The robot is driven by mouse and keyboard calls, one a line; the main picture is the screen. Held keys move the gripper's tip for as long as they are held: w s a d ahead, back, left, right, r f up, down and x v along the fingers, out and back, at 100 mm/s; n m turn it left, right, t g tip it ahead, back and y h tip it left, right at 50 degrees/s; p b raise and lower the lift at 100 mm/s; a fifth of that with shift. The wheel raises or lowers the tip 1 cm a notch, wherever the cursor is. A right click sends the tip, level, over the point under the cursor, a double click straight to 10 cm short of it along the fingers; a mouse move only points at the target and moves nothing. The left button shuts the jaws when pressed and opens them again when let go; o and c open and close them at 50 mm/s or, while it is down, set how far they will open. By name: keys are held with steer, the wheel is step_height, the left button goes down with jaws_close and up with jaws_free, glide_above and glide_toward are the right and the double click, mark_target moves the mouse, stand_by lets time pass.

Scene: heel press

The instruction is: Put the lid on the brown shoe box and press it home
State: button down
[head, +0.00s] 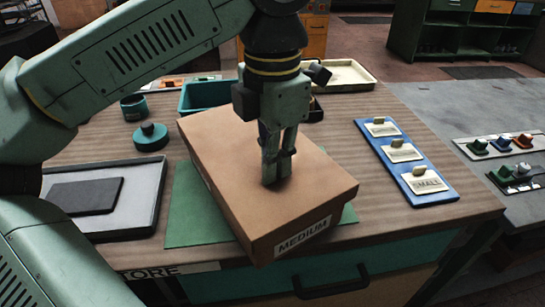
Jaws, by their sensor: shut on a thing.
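The brown shoe box shows in the head view as one brown cardboard shape, with a "MEDIUM" label (302,236) on its front side. Its flat brown top, which looks like the lid (232,172), is turned at an angle over a green mat (183,214). No clear seam shows between lid and box, so I cannot tell how far down the lid sits. My gripper (270,180) points straight down at the middle of the lid. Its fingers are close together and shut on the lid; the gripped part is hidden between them.
Left are a grey tray (148,215) with a dark slab (86,196) and a round teal-green object (151,137). A teal bin (200,97) and cream tray (350,75) stand behind. A blue board (433,197) with knobbed cards lies right. Bare wood shows between box and board.

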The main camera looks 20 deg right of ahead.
steer(key=shift+f, duration=0.1)
steer(key=c, duration=1.6)
jaws_free()
steer(key=o, duration=0.5)
steer(key=shift+r+p, duration=2.8)
steer(key=shift+r, duration=0.8)
steer(key=shift+f, duration=0.1)
